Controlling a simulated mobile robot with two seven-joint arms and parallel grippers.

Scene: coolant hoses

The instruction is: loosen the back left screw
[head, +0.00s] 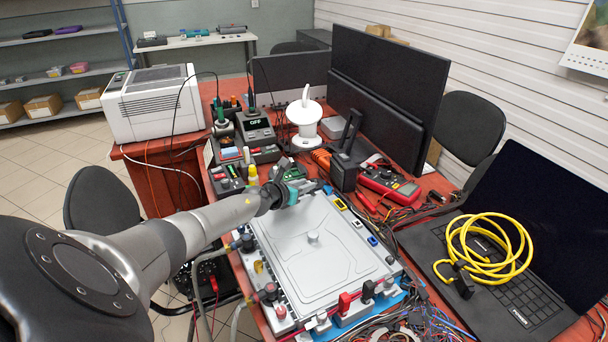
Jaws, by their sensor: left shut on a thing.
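A pale grey box with a flat lid (318,250) and a small round knob in its middle lies on the table. My left arm reaches in from the left. My left gripper (287,191) is at the back left corner of this box, with teal and dark parts showing at its end. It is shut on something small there. The back left screw is hidden behind the gripper, so the contact itself cannot be seen. My right gripper is not in view.
Red and black connectors (345,303) line the box's front edge. A red multimeter (388,184) and dark monitors (385,85) stand behind it. A laptop (510,262) with a coiled yellow cable (487,238) is at the right. Hoses and loose wires crowd the box's sides.

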